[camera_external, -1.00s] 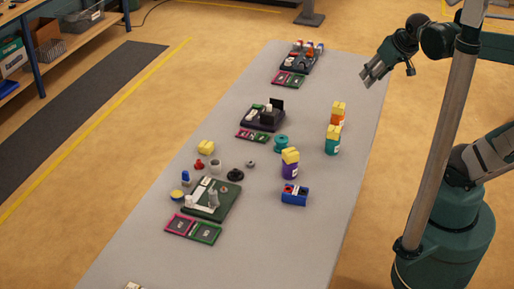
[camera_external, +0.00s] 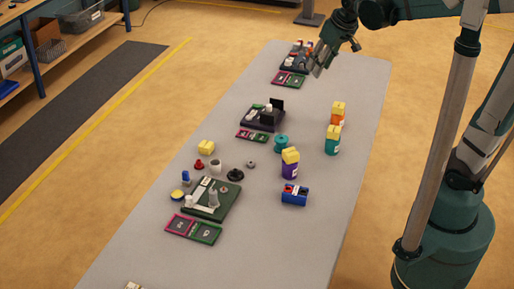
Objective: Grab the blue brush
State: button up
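I cannot pick out a blue brush for certain at this size. A small upright blue item (camera_external: 186,177) stands on the left side of the grey table, behind the green-edged board; its kind is unclear. Several small upright coloured items (camera_external: 309,47) stand on a dark tray at the far end of the table, too small to name. My gripper (camera_external: 317,70) hangs above the table's far end, in front of that tray and partly over it in the picture. It points down and holds nothing that I can see. Its finger gap is too small to judge.
A blue box (camera_external: 295,195) lies at the table's middle right. Yellow-topped purple (camera_external: 290,165), teal (camera_external: 332,142) and orange (camera_external: 338,113) containers stand nearby. A dark tray (camera_external: 263,118) is mid-table, a green board (camera_external: 224,205) nearer. The front right of the table is bare.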

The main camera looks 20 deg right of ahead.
jog(key=w+a+f+n+g, duration=0.1)
jog(key=w+a+f, duration=0.1)
jog(key=w+a, duration=0.3)
jog(key=w+a+f+n, duration=0.1)
jog(key=w+a+f, duration=0.15)
jog(key=a, duration=0.55)
jog(key=n+g+h+b, duration=0.1)
jog(key=n+g, duration=0.2)
jog(key=n, duration=0.1)
send_over(185, 172)
jog(key=f, duration=2.7)
jog(key=shift+w+d+f, duration=0.1)
jog(key=shift+d+f, duration=0.1)
jog(key=shift+f, duration=0.15)
jog(key=shift+a+f, duration=0.2)
jog(key=shift+f, duration=0.1)
jog(key=shift+f, duration=1.2)
jog(key=shift+f, duration=0.1)
